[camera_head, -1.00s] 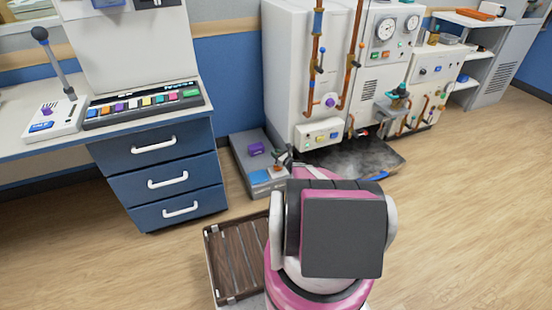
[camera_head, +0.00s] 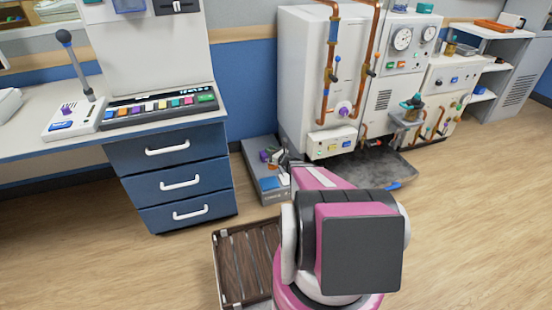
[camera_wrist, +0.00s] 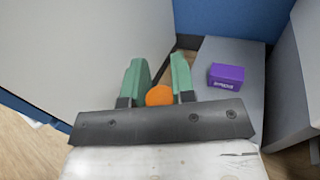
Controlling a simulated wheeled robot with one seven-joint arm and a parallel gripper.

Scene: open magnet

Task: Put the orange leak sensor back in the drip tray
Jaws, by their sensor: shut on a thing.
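The orange leak sensor (camera_wrist: 160,96) is a small rounded thing between the green fingers of my gripper (camera_wrist: 157,66) in the wrist view. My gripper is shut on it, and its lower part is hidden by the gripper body. In the head view my gripper (camera_head: 282,160) is over the low grey plinth, close to the purple box, and the sensor is too small to make out. The drip tray (camera_head: 372,168) is a dark, flat tray on the floor in front of the white machine, to the right of my gripper. My arm hides part of its near left side.
The low grey plinth (camera_head: 268,190) carries a purple box (camera_wrist: 226,76). Blue drawers (camera_head: 180,183) stand left of it. The white machine (camera_head: 310,90) with copper pipes rises behind the tray. A slatted brown crate (camera_head: 245,262) is near my base. Floor to the right is clear.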

